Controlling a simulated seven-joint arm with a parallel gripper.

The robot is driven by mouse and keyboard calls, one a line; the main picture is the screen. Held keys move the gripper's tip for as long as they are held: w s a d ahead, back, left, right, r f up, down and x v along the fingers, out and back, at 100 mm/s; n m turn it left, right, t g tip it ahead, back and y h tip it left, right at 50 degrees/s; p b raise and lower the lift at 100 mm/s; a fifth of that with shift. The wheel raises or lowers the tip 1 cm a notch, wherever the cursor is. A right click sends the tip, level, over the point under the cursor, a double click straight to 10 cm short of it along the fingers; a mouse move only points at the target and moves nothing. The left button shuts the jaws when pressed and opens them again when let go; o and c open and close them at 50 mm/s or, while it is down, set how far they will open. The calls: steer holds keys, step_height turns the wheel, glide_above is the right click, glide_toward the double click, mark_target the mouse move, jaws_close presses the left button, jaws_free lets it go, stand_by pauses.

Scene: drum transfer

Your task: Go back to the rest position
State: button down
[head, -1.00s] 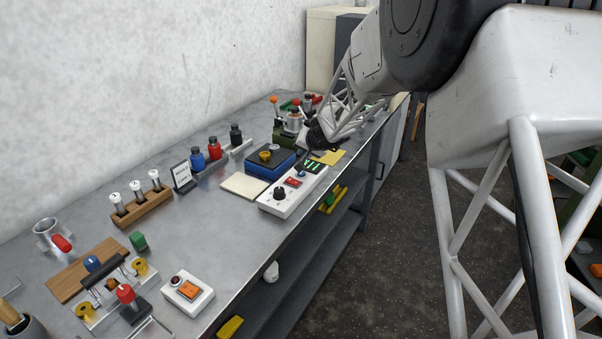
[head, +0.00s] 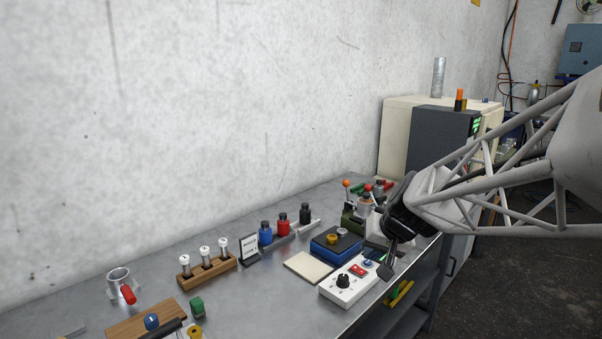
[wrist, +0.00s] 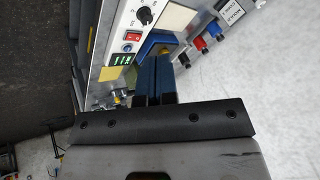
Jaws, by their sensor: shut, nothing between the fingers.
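My gripper (head: 386,270) hangs above the right end of the steel bench, just over the white control box (head: 347,285) with a black knob and a red switch. In the wrist view my gripper's two dark fingers (wrist: 156,80) are together with nothing between them. The control box also shows in the wrist view (wrist: 127,30), beyond the fingers. My gripper appears clear of the box, though the exact gap is hard to tell.
A blue scale (head: 335,245) stands left of my gripper, with blue, red and black bottles (head: 283,224) behind it. A wooden vial rack (head: 207,266) stands farther left. A cream and grey cabinet (head: 442,140) rises behind my arm. The floor at right is open.

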steer(key=s+d+g+h, duration=0.1)
steer(key=s+h, duration=0.1)
steer(key=s, duration=1.1)
steer(key=s+d+n+g+h, duration=0.1)
steer(key=s+h, duration=0.1)
steer(key=s, duration=1.1)
steer(key=shift+s+d+g, duration=0.25)
steer(key=shift+d+g, duration=0.05)
steer(key=shift+d, duration=0.05)
